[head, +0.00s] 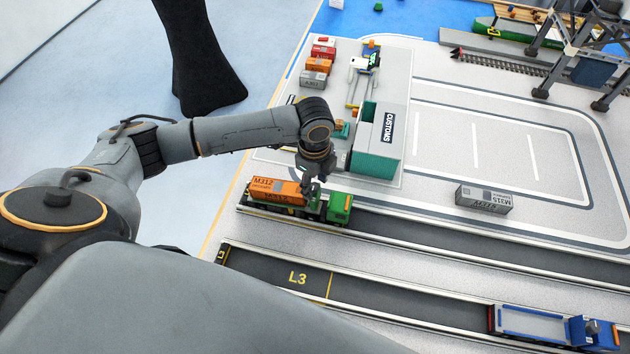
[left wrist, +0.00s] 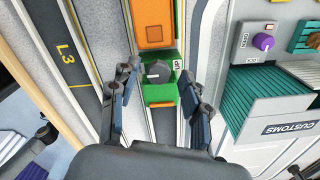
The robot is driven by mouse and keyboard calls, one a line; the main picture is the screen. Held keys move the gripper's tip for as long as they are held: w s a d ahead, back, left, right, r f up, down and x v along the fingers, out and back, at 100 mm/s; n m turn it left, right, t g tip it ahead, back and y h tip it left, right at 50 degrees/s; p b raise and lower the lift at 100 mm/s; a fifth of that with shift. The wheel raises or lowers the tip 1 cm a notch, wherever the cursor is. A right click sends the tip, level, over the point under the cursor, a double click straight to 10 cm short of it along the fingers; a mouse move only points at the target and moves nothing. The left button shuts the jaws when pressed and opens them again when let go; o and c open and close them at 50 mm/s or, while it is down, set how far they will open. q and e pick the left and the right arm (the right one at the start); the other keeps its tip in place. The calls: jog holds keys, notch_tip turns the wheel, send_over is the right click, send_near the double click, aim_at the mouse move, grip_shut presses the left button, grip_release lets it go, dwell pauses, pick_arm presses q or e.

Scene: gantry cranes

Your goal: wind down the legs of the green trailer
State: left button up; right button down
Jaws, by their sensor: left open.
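The green trailer (head: 314,209) stands on the far lane with an orange container marked M312 (head: 276,189) on it and a green cab (head: 340,208) at its right end. My left gripper (head: 311,186) is just above the part between container and cab. In the left wrist view its fingers (left wrist: 159,98) are open, one on each side of a dark round knob (left wrist: 157,72) on a green base. A white label reading UP (left wrist: 178,65) is beside the knob. I cannot see the trailer's legs.
The customs building (head: 375,165) stands close behind the gripper; a purple knob (left wrist: 263,42) is nearby. A grey container M315 (head: 484,198) stands right. A blue truck (head: 545,327) is on the near lane L3. Small containers and a crane stand farther back.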

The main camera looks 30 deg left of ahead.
aim_at(314, 187)
pick_arm(q)
jog(key=shift+r, duration=0.1)
notch_tip(314, 187, up, 12)
jog(key=shift+s, duration=0.15)
dwell(0.7)
